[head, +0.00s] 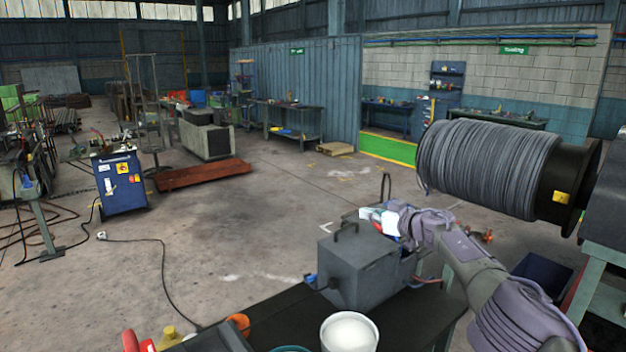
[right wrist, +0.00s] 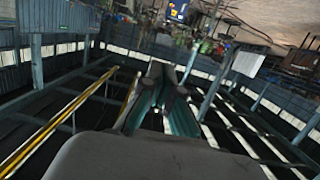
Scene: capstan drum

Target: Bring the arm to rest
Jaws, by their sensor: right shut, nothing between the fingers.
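My right arm comes in from the lower right of the head view and reaches forward over the dark bench. Its right gripper (head: 374,214) is at the far end, above and behind the grey metal box, and looks small there. In the right wrist view the two teal fingers of the right gripper (right wrist: 165,78) are together with nothing between them. Behind them are roof beams and the hall, seen tilted and upside down. The drum wound with grey cable (head: 485,165) is to the right of the gripper, apart from it. My left gripper is not in view.
A grey box with a handle (head: 360,268) and a white bucket (head: 349,333) stand on the dark bench (head: 290,318). A blue machine (head: 121,183) with cables is at left. The concrete floor (head: 250,220) in the middle is mostly clear.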

